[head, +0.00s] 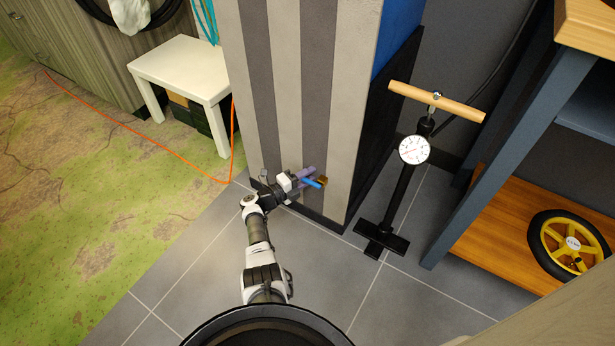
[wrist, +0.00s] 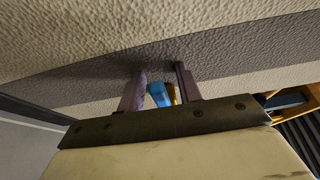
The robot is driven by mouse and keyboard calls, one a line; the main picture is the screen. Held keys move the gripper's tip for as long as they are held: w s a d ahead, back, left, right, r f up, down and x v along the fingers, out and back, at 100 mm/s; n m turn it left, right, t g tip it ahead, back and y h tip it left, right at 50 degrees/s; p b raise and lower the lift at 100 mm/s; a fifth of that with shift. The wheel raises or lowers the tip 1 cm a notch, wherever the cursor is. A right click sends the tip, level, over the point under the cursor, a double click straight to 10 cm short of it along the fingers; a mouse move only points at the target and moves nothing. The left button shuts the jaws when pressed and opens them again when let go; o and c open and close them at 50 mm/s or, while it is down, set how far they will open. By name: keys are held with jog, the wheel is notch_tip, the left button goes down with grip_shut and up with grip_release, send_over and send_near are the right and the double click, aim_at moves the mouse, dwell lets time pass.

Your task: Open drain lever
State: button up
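The drain lever is a small blue handle (head: 316,183) on a brass-coloured fitting (head: 322,181), low on the striped pillar in the head view. My gripper (head: 311,176) is right at it, close to the pillar face. In the wrist view my gripper (wrist: 160,74) has its two purple-grey fingers apart, pointing at the pillar. The blue handle (wrist: 159,95) and the brass fitting (wrist: 173,94) show between the fingers, the blue part nearer the left finger. The lower part of the lever is hidden behind the gripper body. I cannot tell whether a finger touches it.
The striped pillar (head: 290,90) stands directly in front of my gripper. A floor pump (head: 400,190) stands right of the pillar, beside a shelf with a yellow wheel (head: 570,243). A white stool (head: 185,68) and an orange cable (head: 130,127) are at left. Grey floor tiles nearby are clear.

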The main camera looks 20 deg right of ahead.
grip_shut()
